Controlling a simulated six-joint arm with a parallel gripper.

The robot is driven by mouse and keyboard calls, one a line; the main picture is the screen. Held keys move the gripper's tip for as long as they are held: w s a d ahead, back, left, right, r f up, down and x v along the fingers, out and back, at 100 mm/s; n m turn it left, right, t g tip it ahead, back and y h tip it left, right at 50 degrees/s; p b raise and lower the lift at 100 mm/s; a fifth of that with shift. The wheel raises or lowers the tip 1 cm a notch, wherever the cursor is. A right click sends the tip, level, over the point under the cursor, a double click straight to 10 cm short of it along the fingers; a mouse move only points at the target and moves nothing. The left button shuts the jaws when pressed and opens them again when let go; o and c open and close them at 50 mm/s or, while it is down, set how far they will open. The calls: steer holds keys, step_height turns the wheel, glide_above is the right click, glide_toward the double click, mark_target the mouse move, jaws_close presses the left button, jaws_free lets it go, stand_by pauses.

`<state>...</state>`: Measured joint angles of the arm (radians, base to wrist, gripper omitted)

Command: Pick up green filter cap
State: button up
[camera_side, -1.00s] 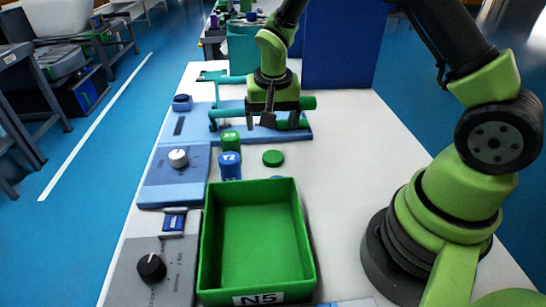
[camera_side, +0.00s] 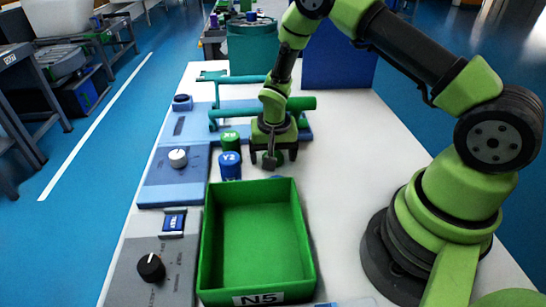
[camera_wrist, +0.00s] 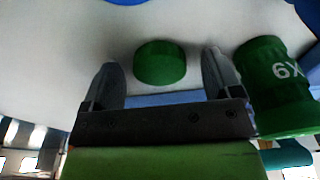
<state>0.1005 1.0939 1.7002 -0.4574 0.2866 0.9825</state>
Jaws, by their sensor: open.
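The green filter cap (camera_wrist: 160,63) is a short round disc on the white table. In the wrist view it lies between and just beyond the two fingertips of my gripper (camera_wrist: 163,68), not touching either. My gripper is open and empty. In the side view my gripper (camera_side: 273,160) is low over the cap's spot and mostly hides the cap.
An open green bin (camera_side: 206,250) labelled N5 is nearer the camera. Blue panels with knobs (camera_side: 177,158) line the left edge. The table right of my gripper is clear.

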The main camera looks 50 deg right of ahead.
steer(key=c, duration=1)
steer(key=shift+r, duration=0.2)
